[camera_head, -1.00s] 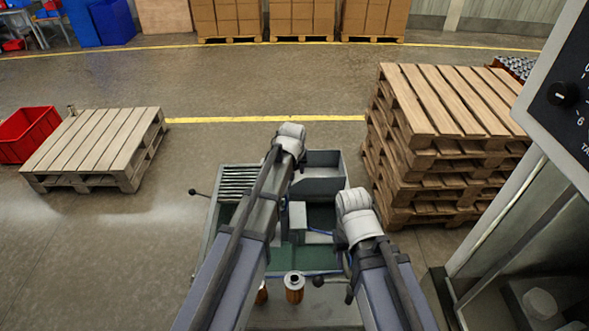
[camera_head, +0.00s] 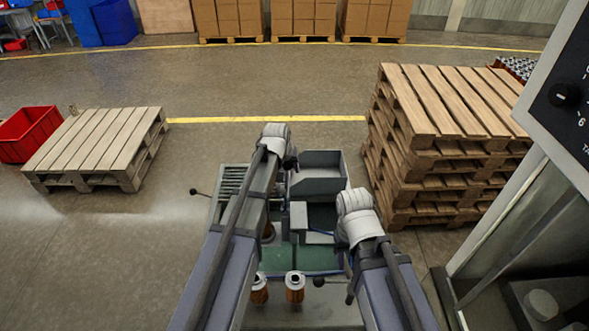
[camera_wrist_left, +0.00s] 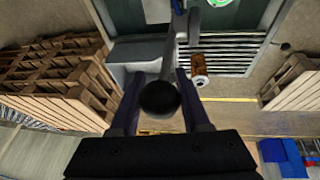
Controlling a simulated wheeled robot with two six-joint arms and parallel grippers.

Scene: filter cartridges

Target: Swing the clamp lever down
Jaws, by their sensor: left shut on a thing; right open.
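My left gripper (camera_wrist_left: 158,104) is shut on the black ball knob (camera_wrist_left: 160,99) of the clamp lever. The lever's grey rod (camera_wrist_left: 169,58) runs up from the knob in the left wrist view. An orange filter cartridge (camera_wrist_left: 198,68) lies to the right of the rod in that view, beside a grey part (camera_wrist_left: 195,30). In the head view, my left wrist hides most of this gripper and the lever. My right gripper (camera_head: 352,236) is open at the bench's right side, mostly hidden by its own wrist.
Two orange cartridges (camera_head: 295,287) (camera_head: 259,289) stand at the bench's near edge. A black ball knob (camera_head: 319,281) is close to the right one. A grey open bin (camera_head: 318,184) stands at the back. Stacked pallets (camera_head: 440,110) are at the right.

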